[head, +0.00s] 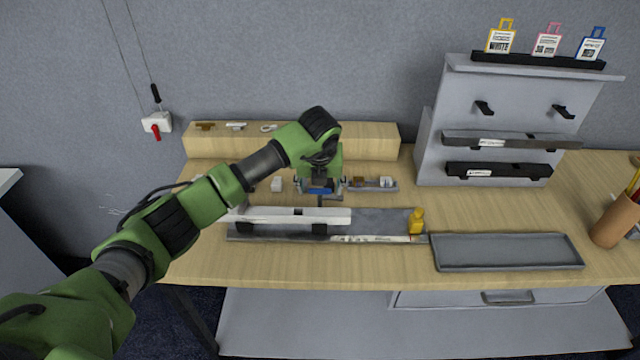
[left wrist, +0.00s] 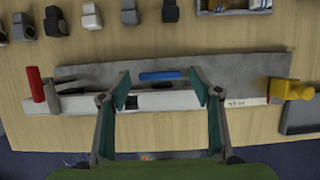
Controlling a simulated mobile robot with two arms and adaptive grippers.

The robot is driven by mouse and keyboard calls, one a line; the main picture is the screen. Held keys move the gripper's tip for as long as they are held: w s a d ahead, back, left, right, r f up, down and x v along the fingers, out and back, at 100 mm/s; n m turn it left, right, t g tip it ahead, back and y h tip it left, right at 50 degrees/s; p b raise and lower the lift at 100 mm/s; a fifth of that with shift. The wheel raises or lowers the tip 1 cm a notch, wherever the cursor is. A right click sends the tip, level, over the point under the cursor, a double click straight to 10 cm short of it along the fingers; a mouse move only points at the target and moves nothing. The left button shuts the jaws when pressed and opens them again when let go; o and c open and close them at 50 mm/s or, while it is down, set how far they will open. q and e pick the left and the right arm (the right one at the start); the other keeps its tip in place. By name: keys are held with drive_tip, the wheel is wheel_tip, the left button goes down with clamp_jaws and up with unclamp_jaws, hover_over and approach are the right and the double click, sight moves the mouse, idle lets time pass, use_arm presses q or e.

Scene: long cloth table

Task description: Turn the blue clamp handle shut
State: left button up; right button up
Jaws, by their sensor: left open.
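The blue clamp handle (left wrist: 160,76) lies crosswise in the left wrist view, over the long grey and white fixture (left wrist: 225,101) on the table. In the left wrist view my left gripper (left wrist: 160,88) is open, with one finger on each side of the blue handle and a gap at both ends. I cannot tell how far above the handle the fingertips are. My right gripper is in neither view.
A red handle (left wrist: 37,84) stands at the fixture's left end and a yellow one (head: 416,221) at its right. Small parts line the table behind. A grey tray (head: 508,251) lies to the right, before a grey rack (head: 500,105). A cup (head: 614,220) stands far right.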

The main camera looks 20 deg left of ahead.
use_arm(q)
drive_tip(key=c, duration=1.1)
